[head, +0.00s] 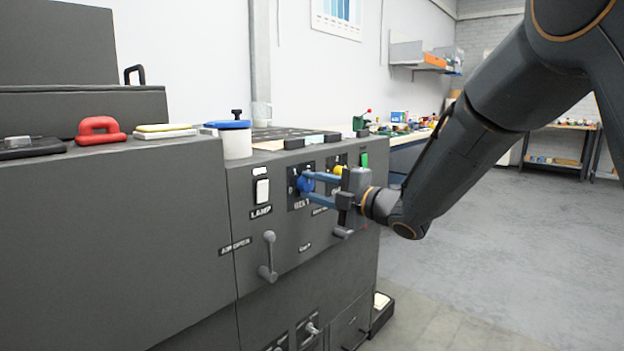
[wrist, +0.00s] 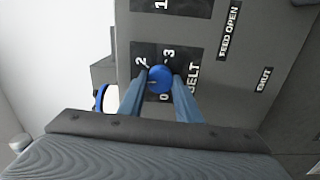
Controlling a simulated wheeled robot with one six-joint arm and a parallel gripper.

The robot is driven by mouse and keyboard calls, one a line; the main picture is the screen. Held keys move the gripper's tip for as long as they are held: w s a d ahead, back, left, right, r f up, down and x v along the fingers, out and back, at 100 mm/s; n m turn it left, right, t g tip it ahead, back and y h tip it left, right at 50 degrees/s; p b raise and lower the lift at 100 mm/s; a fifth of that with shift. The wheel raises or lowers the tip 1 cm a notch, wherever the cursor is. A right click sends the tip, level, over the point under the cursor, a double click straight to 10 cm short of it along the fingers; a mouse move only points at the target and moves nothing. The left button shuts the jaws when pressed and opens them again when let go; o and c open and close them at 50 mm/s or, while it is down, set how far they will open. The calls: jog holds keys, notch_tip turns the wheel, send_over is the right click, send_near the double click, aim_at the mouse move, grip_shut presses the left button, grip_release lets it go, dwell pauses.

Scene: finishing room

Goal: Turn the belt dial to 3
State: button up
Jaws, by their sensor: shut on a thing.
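The blue belt dial (head: 304,184) sits on a dark plate above the BELT label on the front of the grey machine. My gripper (head: 308,188) reaches it from the right, its blue fingers shut on the dial. In the wrist view the dial (wrist: 160,79) lies between the two fingertips (wrist: 160,86), one on each side. The figures 2 and 3 show beside it, and a 0 partly shows; the rest of the scale is hidden. A small pale mark on the dial points toward the picture's left, but I cannot tell which figure it is set to.
A white lamp switch (head: 262,191) is left of the dial, and a grey lever handle (head: 269,257) is below. A yellow knob (head: 338,170) and a green switch (head: 364,160) are to the right. A blue-lidded white pot (head: 236,142) stands on top. The floor at right is clear.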

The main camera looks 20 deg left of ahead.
jog(key=m+p, duration=0.5)
jog(key=m, duration=0.1)
jog(key=shift+r+m, duration=0.1)
jog(key=shift+m, duration=0.2)
jog(key=m+p, duration=0.3)
jog(key=shift+m, duration=0.3)
jog(key=m+p, duration=0.2)
jog(key=m, duration=0.1)
jog(key=shift+m+p, duration=0.35)
jog(key=shift+m, duration=0.05)
jog(key=m+p, duration=0.3)
jog(key=m, duration=0.1)
jog(key=shift+m+p, duration=1.15)
jog(key=shift+m, duration=0.95)
jog(key=o, duration=1.1)
